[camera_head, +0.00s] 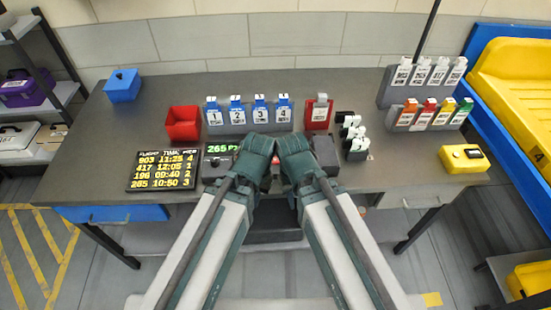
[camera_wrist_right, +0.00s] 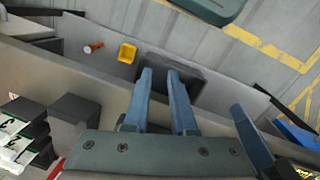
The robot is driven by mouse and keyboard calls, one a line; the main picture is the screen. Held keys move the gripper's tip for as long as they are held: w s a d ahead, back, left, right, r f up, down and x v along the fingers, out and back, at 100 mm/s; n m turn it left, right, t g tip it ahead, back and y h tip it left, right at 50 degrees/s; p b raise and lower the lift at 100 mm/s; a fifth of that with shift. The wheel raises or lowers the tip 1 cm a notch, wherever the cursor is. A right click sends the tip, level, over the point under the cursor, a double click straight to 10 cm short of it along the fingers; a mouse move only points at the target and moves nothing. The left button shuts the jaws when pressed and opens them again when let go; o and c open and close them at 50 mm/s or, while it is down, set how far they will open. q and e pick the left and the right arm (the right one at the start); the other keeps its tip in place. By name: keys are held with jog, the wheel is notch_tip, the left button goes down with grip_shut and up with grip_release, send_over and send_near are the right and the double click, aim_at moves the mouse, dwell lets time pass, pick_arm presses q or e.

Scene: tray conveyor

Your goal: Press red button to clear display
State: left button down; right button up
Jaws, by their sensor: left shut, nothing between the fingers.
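A small display box (camera_head: 218,149) with green text starting "265" stands near the front middle of the grey table, partly behind my left gripper. A small patch of red (camera_head: 276,160) shows between my two grippers; it may be the red button, but most of it is hidden. My left gripper (camera_head: 257,150) is over the table's front middle, just right of the display box. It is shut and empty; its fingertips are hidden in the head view. My right gripper (camera_head: 292,150) is close beside it. In the right wrist view, its two fingers (camera_wrist_right: 159,74) are apart with nothing between them.
A flight board (camera_head: 163,170) with yellow text lies left of the display box. A red bin (camera_head: 184,124), numbered blue-tagged holders (camera_head: 236,116) and a red holder (camera_head: 319,114) stand behind. A yellow box (camera_head: 464,158) sits at the right. The table's left part is mostly clear.

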grip_shut()
dwell(1.4)
